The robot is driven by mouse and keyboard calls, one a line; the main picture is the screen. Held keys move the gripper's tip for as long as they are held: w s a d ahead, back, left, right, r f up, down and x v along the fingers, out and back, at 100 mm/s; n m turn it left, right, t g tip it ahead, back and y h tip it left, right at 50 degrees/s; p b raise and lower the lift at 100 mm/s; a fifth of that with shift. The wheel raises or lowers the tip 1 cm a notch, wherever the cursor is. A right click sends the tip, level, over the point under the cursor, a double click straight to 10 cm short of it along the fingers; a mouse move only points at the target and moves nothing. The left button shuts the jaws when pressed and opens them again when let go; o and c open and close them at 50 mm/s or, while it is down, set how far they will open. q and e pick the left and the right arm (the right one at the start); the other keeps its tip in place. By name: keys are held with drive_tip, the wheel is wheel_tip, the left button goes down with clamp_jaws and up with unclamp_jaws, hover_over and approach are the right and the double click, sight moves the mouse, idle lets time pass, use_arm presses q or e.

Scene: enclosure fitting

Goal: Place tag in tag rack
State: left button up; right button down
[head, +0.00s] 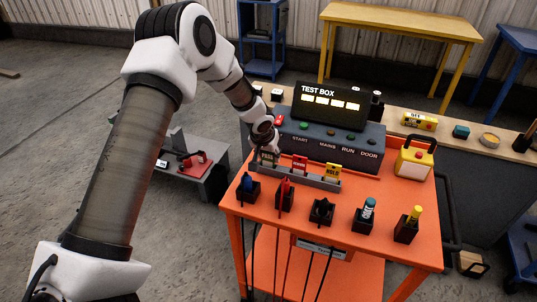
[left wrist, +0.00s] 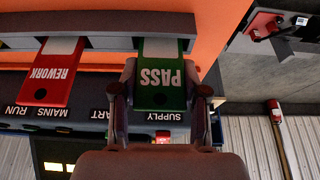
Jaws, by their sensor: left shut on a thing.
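The green PASS tag (left wrist: 162,85) is between the two fingers of my left gripper (left wrist: 161,95) in the left wrist view, which shows it upside down. The gripper is shut on the tag. The tag's white end overlaps the grey tag rack (left wrist: 105,42); I cannot tell whether it is fully seated. In the head view the left gripper (head: 267,149) is at the left end of the rack (head: 318,182), and partly hides the tag. A red REWORK tag (head: 300,164) and a yellow HOLD tag (head: 333,172) stand in the rack to the right.
The rack is on an orange cart (head: 335,218). Behind it is the dark test box (head: 330,140). Several tools in black holders line the cart's front, including a blue-topped one (head: 247,182). A yellow-and-white lantern-like box (head: 414,160) stands at right.

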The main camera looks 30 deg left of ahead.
use_arm(q)
drive_tip(key=o, duration=1)
drive_tip(key=shift+w, duration=0.15)
drive_tip(key=shift+r, duration=0.4)
drive_tip(key=v, duration=0.5)
drive_tip(key=b+v, duration=0.1)
drive_tip(key=v, duration=0.5)
drive_tip(key=shift+s+r, duration=0.25)
drive_tip(key=shift+s, duration=0.1)
